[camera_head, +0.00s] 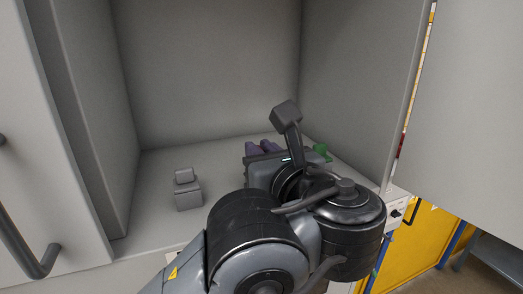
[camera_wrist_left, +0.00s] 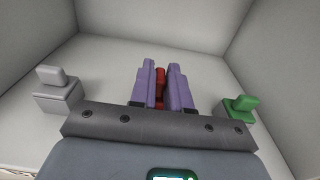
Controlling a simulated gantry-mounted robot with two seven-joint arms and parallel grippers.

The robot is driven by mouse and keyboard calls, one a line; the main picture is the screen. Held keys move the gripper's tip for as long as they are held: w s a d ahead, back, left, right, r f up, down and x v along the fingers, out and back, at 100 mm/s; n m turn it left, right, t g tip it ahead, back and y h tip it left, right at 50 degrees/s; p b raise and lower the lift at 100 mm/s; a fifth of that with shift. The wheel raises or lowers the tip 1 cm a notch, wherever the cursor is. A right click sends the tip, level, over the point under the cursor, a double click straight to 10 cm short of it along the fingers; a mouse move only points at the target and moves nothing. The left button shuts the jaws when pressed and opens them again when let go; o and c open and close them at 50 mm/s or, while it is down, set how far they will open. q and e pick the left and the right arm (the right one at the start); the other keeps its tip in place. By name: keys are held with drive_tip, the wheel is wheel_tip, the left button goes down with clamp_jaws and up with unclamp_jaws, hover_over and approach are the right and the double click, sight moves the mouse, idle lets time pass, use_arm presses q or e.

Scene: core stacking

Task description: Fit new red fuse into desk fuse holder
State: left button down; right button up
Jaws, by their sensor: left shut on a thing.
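My left gripper (camera_head: 260,147) reaches into a grey cabinet compartment. Its purple fingers (camera_wrist_left: 161,66) show in the left wrist view, shut on a red piece, which I take for the red fuse (camera_wrist_left: 160,88). Only a narrow strip of the red piece shows between the fingers; the arm and fingers hide it in the head view. A grey stepped block (camera_head: 187,192) stands on the compartment floor left of the gripper, also in the left wrist view (camera_wrist_left: 56,92). A green stepped piece (camera_head: 321,152) is on the right, also in the left wrist view (camera_wrist_left: 239,107). I cannot tell which is the fuse holder.
The compartment has a back wall (camera_head: 210,70) and walls on both sides. Its floor (camera_head: 150,215) is bare around the grey block. Open door panels stand at the left and right, the left with a dark handle (camera_head: 40,262). A yellow cabinet (camera_head: 425,240) is outside, lower right.

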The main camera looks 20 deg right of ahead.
use_arm(q)
drive_tip(key=shift+f+b, duration=0.35)
drive_tip(key=shift+f, duration=0.2)
drive_tip(key=c, duration=1)
unclamp_jaws()
drive_tip(key=shift+s+f, duration=0.1)
drive_tip(key=shift+s, duration=0.45)
drive_tip(key=shift+s+a+r+b, duration=0.15)
drive_tip(key=shift+s+b, duration=0.5)
drive_tip(key=shift+s, duration=0.95)
drive_tip(key=shift+s+d+r+b, duration=0.15)
drive_tip(key=shift+s+b, duration=0.55)
drive_tip(key=shift+s, duration=0.95)
drive_tip(key=shift+s+a+r+b, duration=0.15)
drive_tip(key=shift+s+b, duration=0.5)
drive_tip(key=shift+s, duration=0.95)
drive_tip(key=shift+s, duration=0.1)
